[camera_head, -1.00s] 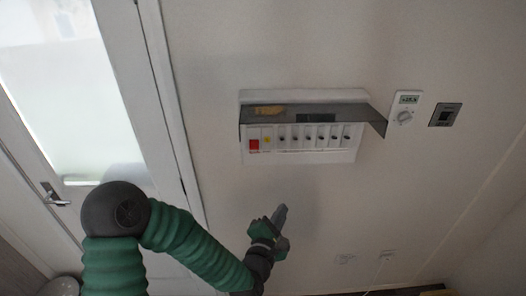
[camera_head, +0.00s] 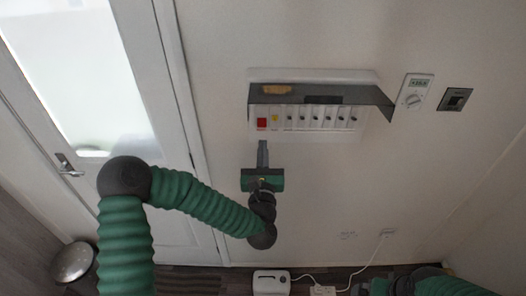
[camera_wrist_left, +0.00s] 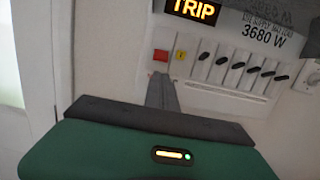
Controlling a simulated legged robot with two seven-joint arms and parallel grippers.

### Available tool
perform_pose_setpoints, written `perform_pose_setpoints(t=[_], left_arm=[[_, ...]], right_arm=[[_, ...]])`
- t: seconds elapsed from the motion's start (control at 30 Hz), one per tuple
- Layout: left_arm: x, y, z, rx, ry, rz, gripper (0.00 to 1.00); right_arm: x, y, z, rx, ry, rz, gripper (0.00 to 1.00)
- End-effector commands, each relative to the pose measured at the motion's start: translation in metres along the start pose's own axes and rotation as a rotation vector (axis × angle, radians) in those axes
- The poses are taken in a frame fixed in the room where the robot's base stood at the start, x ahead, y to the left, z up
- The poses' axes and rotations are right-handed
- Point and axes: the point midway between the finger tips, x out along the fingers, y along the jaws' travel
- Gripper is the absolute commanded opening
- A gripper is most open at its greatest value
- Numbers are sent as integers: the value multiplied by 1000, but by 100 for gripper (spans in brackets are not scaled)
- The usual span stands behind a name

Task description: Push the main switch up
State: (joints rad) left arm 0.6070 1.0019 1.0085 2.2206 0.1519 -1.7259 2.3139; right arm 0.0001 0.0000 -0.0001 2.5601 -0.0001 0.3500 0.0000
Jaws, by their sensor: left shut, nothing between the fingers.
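The white breaker panel (camera_head: 340,136) is on the wall under a grey hinged cover (camera_head: 355,95). It has a red square (camera_head: 261,123) at its left end, a yellow square (camera_head: 275,119) beside it, then a row of several black switches (camera_head: 315,118). In the left wrist view, the red square (camera_wrist_left: 160,56) is just above my fingertips. I cannot tell which one is the main switch. My left gripper (camera_head: 263,143) is shut and empty, pointing up just below the red square. My right gripper (camera_head: 362,289) is partly in view at the bottom edge; its fingers are unclear.
In the left wrist view, a display (camera_wrist_left: 197,10) reads "TRIP" above the panel. A dial control (camera_head: 415,91) and a dark wall switch (camera_head: 456,99) are to the right. A door (camera_head: 75,90) is at left. A white box (camera_head: 271,282) and cables are low down.

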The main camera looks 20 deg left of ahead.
Motion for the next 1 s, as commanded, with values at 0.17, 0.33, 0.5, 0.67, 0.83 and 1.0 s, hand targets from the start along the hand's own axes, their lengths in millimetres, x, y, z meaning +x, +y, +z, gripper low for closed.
perform_pose_setpoints(t=[0.17, 0.33, 0.5, 0.67, 0.83, 1.0], left_arm=[[33, 0, 4, 0, 0, 0, 0], [48, 0, 1, -1, 1, 0, 0], [50, 0, 0, 0, 1, -1, 0], [50, 0, 0, 0, 1, -1, 0], [52, -1, 2, 0, 14, -1, 0], [55, -2, 4, 1, 50, -1, 0]], right_arm=[[-17, 0, -4, 0, 0, 0, 100], [-21, 0, -5, 0, 0, 0, 100], [-20, 0, -5, 0, 0, 0, 100], [-20, 0, -5, 0, 0, 0, 100], [-24, 0, -6, 0, 0, 0, 100], [-31, 0, -7, 0, 0, 0, 100]])
